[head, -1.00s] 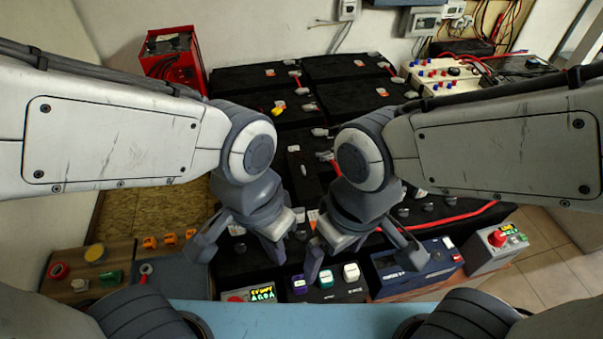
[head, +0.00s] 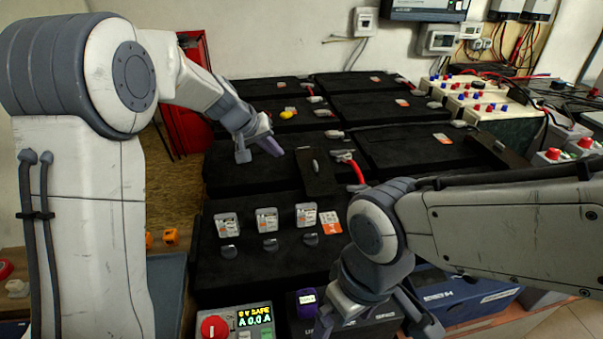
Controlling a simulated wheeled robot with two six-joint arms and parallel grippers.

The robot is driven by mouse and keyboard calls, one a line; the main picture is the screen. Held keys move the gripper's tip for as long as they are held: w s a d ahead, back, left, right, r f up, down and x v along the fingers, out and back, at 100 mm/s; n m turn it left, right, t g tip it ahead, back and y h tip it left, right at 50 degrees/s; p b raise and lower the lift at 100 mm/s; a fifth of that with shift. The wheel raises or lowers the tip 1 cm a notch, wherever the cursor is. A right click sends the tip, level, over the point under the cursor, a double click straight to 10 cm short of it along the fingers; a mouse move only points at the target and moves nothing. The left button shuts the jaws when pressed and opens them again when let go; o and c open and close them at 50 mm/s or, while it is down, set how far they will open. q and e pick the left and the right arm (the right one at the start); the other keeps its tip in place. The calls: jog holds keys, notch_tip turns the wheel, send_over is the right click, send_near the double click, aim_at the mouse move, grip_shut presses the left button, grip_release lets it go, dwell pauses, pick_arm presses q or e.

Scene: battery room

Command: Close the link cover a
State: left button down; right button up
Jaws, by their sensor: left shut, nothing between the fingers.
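A narrow dark flap with a small grey knob (head: 309,186), perhaps link cover a, lies on the black battery bank in the middle of the head view, beside a red cable. No label on it is readable, and I cannot tell whether it is raised or flat. My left gripper (head: 258,151) is shut and empty above the bank, left of and slightly beyond the flap, apart from it. My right gripper (head: 376,318) is open and empty at the near edge, its fingers spread.
Black batteries (head: 385,105) fill the middle. A red cable (head: 355,170) runs right of the flap. Another dark flap (head: 490,150) lies further right. A control box (head: 235,324) with a red button sits at the near edge.

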aim_at(311, 168)
pick_arm(q)
jog(key=x, duration=1)
jog(key=shift+w+d, duration=0.1)
jog(key=shift+d, duration=0.05)
jog(key=shift+w+d+r, duration=0.1)
jog(key=shift+d, duration=0.5)
jog(key=shift+w+d+r, duration=0.1)
jog(key=shift+w+d, duration=0.05)
jog(key=shift+d, duration=0.5)
jog(key=shift+w+d+f+p, duration=0.1)
jog(key=shift+w+d+p, duration=0.05)
jog(key=shift+d+p, duration=0.3)
